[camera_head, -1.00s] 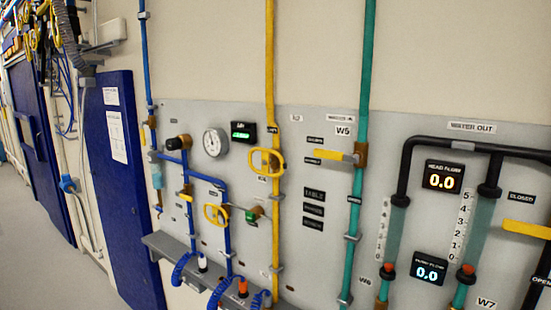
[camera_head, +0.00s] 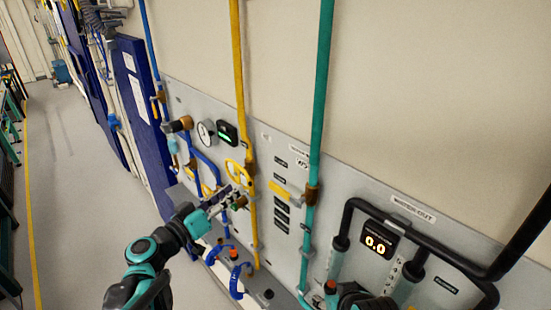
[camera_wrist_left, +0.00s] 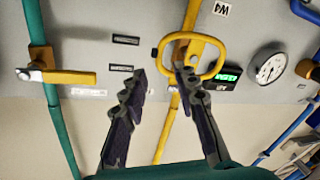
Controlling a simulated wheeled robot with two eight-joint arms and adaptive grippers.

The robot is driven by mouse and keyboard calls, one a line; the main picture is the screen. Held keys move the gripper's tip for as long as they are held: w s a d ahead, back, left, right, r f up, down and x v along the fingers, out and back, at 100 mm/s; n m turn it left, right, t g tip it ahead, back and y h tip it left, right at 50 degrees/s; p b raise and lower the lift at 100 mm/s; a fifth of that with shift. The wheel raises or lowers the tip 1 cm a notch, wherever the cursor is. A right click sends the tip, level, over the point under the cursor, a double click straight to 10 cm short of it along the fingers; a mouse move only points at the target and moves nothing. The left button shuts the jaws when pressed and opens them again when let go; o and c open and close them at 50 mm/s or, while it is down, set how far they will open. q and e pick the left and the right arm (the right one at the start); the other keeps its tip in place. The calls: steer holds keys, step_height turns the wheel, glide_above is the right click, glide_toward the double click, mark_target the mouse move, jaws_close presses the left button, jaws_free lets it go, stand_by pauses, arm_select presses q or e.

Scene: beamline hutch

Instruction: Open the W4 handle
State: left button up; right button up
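The yellow oval loop handle (camera_head: 236,168) sits on the yellow pipe (camera_head: 238,60) of the grey wall panel. In the left wrist view, which is upside down, the loop handle (camera_wrist_left: 221,56) is ahead of my gripper, beside a small white label (camera_wrist_left: 221,8) that seems to read W4. My left gripper (camera_head: 238,188) is in front of the panel, just below the loop in the head view. In the wrist view its fingers (camera_wrist_left: 162,72) are spread and empty; one fingertip overlaps the loop's edge. I cannot tell whether it touches. My right gripper is out of view.
A yellow lever (camera_head: 281,190) sticks out from the teal pipe (camera_head: 322,90), right of the loop. A gauge (camera_head: 206,132), a green display (camera_head: 227,132) and blue pipes lie to the left. Black pipework and a flow display (camera_head: 377,246) are at right. Floor at left is clear.

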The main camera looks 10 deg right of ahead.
mark_target(247, 178)
arm_select(q)
steer(key=x, duration=0.7)
steer(key=shift+w+r, duration=0.15)
steer(key=shift+w, duration=0.15)
steer(key=shift+c, duration=0.4)
jaws_close()
